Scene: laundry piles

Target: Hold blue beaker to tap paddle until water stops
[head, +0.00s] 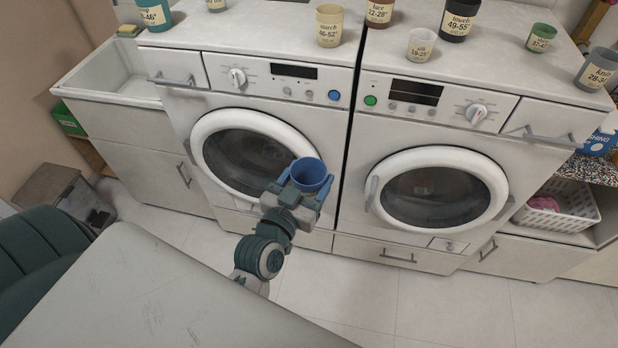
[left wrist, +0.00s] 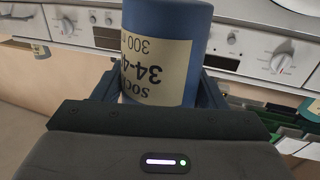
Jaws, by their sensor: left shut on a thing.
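The blue beaker (head: 308,174) is held upright in my left gripper (head: 302,190), its open mouth facing up, in front of the left washing machine. In the left wrist view the blue beaker (left wrist: 167,25) fills the space between the jaws of my left gripper (left wrist: 160,92). Its cream label appears upside down there, with "34-4", "300" and "soc" partly readable. The head view does not let me tell whether it holds water. No tap or paddle can be made out in either view. My right gripper is not in view.
Two white washing machines stand side by side, left (head: 270,120) and right (head: 430,150), with several labelled beakers on top. A white sink basin (head: 105,75) is at the left. A white basket (head: 562,208) sits at the right.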

